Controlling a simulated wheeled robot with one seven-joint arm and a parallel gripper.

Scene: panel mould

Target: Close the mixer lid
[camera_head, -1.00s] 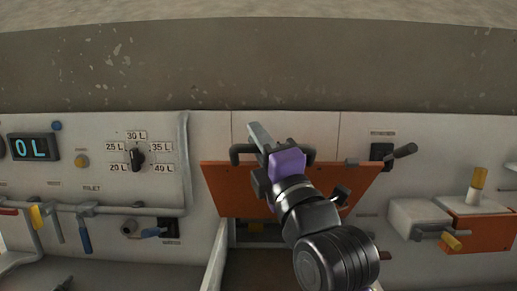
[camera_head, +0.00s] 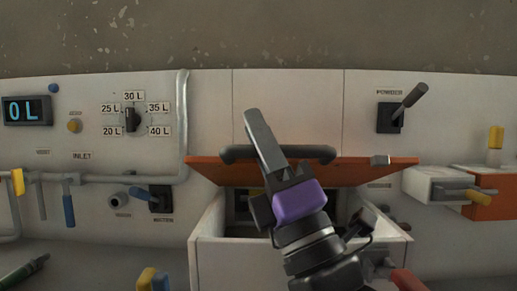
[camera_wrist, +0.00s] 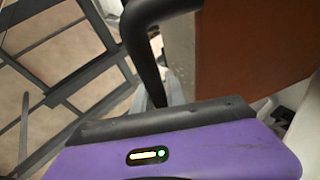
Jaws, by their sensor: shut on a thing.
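The mixer lid (camera_head: 365,172) is an orange panel, raised and tilted above the white mixer box (camera_head: 212,255), and appears as a thin band. The box's opening shows beneath it. A dark bar handle (camera_head: 320,152) runs along the lid. My gripper (camera_head: 262,142) is shut on this handle, its fingers crossing the bar left of its middle. In the wrist view the handle (camera_wrist: 143,50) rises from between the jaws, next to the orange-brown lid face (camera_wrist: 255,45). Much of the box's inside is hidden by my arm.
A dark lever switch (camera_head: 390,117) sits on the wall panel right of the lid. An orange box with a yellow-tipped handle (camera_head: 481,195) is at the right. At the left are a dial (camera_head: 131,119), a display (camera_head: 27,111), pipes and a blue-handled valve (camera_head: 68,208).

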